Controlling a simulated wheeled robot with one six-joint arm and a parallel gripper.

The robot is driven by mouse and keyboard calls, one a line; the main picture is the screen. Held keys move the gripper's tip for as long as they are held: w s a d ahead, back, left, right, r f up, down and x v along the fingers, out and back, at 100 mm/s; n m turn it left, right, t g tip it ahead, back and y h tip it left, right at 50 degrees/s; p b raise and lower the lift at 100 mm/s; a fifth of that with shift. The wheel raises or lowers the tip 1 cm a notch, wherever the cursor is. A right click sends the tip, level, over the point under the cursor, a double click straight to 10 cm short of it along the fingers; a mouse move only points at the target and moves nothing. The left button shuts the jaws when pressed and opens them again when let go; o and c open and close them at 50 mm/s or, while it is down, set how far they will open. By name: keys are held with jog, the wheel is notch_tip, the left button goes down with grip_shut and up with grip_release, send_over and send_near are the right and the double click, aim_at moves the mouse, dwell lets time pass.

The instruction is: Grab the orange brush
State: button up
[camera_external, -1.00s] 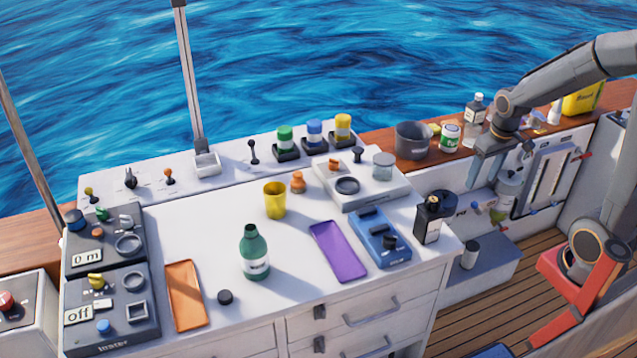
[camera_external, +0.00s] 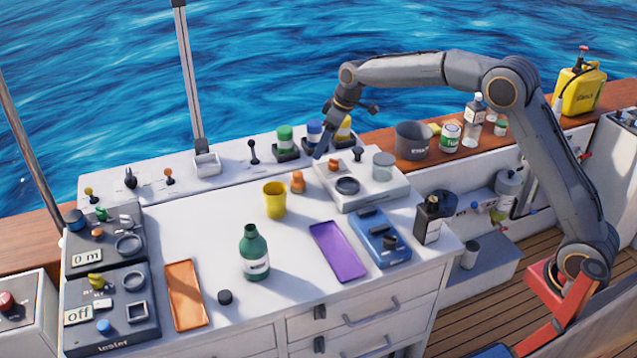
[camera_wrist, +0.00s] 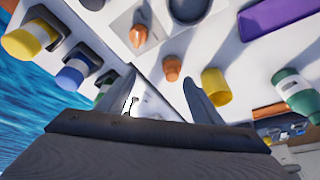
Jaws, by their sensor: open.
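A small orange object (camera_external: 297,182) stands on the white counter (camera_external: 215,235), just behind the yellow cup. It also shows in the wrist view (camera_wrist: 172,67), between and beyond my fingertips. It is the likeliest orange brush, but I cannot make out bristles. A second small orange piece (camera_external: 333,165) sits on the raised white panel and also shows in the wrist view (camera_wrist: 138,35). My gripper (camera_external: 321,152) is above the counter's back edge, near the capped bottles, with its fingers pointing down. In the wrist view my gripper (camera_wrist: 160,80) is open and empty.
The yellow cup (camera_external: 275,200) stands close to the small orange object. Green, blue and yellow capped bottles (camera_external: 314,134) line the back ledge. The raised panel (camera_external: 385,193), purple tray (camera_external: 338,252), green bottle (camera_external: 254,255) and orange tray (camera_external: 186,295) surround mostly clear counter.

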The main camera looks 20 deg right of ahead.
jog(key=w+a+n, duration=0.1)
jog(key=a, duration=0.4)
send_over(301, 174)
jog(key=d, duration=0.1)
jog(key=f, duration=0.5)
jog(key=shift+s+d+b, duration=0.1)
jog(key=shift+d+b, duration=0.1)
jog(key=shift+b, duration=0.1)
jog(key=shift+a+f, duration=0.1)
jog(key=shift+f, duration=0.55)
jog(key=p+x, duration=0.1)
jog(key=x, duration=0.3)
jog(key=p+x, duration=0.1)
jog(key=x, duration=0.2)
jog(key=shift+s+a+f+p, duration=0.15)
jog(key=shift+s+p, duration=0.2)
jog(key=shift+s, duration=0.05)
jog(key=c, duration=1.1)
jog(key=shift+y, duration=0.3)
jog(key=shift+c, duration=0.2)
